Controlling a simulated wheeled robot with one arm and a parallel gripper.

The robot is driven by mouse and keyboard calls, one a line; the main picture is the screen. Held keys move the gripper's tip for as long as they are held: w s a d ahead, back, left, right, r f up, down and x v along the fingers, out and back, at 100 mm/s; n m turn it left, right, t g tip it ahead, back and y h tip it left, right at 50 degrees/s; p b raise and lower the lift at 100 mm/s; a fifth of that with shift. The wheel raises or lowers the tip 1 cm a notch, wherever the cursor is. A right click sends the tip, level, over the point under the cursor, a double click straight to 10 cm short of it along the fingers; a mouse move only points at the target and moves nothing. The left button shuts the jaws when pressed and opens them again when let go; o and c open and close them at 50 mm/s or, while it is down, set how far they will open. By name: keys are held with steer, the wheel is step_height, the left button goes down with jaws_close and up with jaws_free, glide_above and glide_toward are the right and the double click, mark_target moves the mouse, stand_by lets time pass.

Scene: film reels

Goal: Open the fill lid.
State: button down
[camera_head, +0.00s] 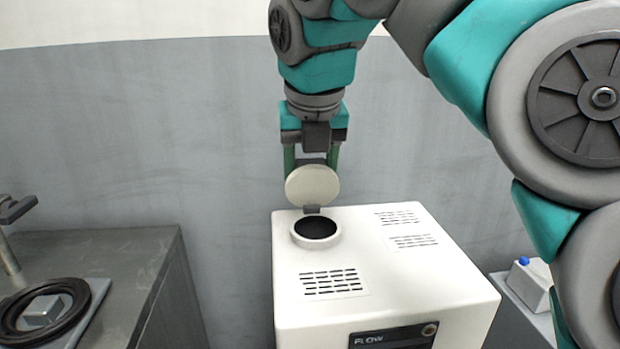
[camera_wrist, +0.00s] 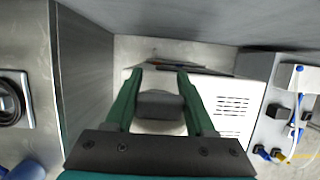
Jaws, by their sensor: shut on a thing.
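The fill lid (camera_head: 312,187) is a round cream disc. It stands raised, close to upright, at the back edge of the round fill opening (camera_head: 316,228) on top of the white machine (camera_head: 286,262). A small grey hinge piece (camera_head: 311,210) joins it to the rim. The dark opening is uncovered. My gripper (camera_head: 311,172) is behind and above the lid, its green fingers at either side and their tips partly hidden by the disc. In the wrist view, my gripper (camera_wrist: 159,75) has a dark grey piece (camera_wrist: 160,104) between its fingers, with the pale lid (camera_wrist: 160,127) beside it.
Vents and a dark panel (camera_head: 393,337) mark the machine. A grey bench (camera_head: 110,255) at left holds a plate with a black ring (camera_head: 77,290). At right, a small white box (camera_head: 530,284) with a blue button stands on a lower surface. A grey wall is behind.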

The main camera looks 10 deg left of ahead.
steer(key=shift+c, duration=1.2)
jaws_free()
steer(key=shift+v, duration=1.45)
steer(key=s+d, duration=0.1)
steer(key=s, duration=0.3)
steer(key=s+d, duration=0.1)
steer(key=s, duration=0.2)
steer(key=s+d, duration=0.1)
steer(key=s, duration=0.3)
steer(key=shift+s+d+b, duration=0.2)
steer(key=shift+s+b, duration=0.1)
steer(key=shift+b, duration=0.1)
